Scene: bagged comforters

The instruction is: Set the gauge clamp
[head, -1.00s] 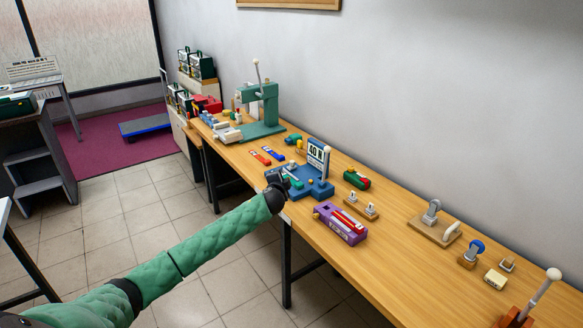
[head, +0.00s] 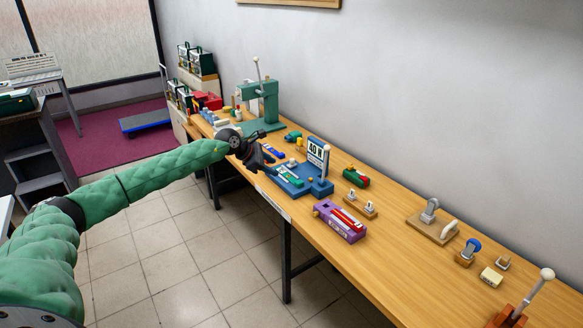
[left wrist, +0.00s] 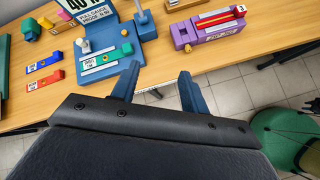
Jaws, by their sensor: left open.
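The blue pull gauge (head: 320,188) stands on the wooden bench with an upright "40 N" sign (head: 318,151). A green piece with a white label (head: 290,176) lies on its near left part. It also shows in the left wrist view (left wrist: 106,60), beside a pale round post (left wrist: 83,45). I cannot tell which part is the clamp. My left gripper (head: 266,164) is over the bench's front edge, just left of the gauge. In the left wrist view its two blue fingers (left wrist: 160,74) are apart, with nothing between them. My right gripper is not in view.
A purple block with red bars (head: 341,222) is to the right of the gauge. Red (left wrist: 45,82) and blue (left wrist: 45,65) tags lie to its left in the wrist view. A green press (head: 262,104) stands farther back.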

